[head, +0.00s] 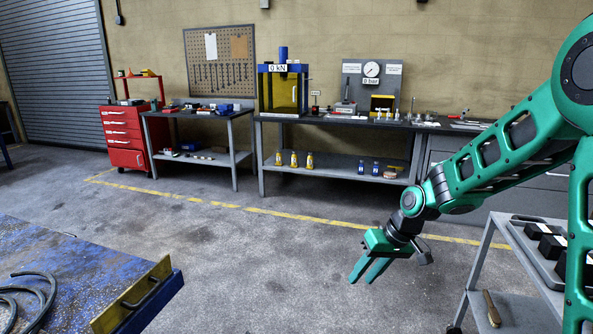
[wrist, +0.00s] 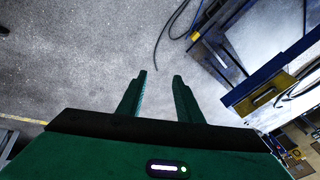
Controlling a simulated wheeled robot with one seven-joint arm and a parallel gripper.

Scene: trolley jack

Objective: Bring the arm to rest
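My green arm (head: 475,170) reaches down and to the left from the right side of the head view. My gripper (head: 362,278) hangs in free air over the bare floor, fingers pointing down and left. In the wrist view my gripper (wrist: 159,76) shows two green fingers apart, with only floor between them. It is open and empty and touches nothing.
A grey trolley (head: 505,310) with black items is at right. Workbenches (head: 340,122) and a red tool chest (head: 125,135) line the wall. The middle floor is clear.

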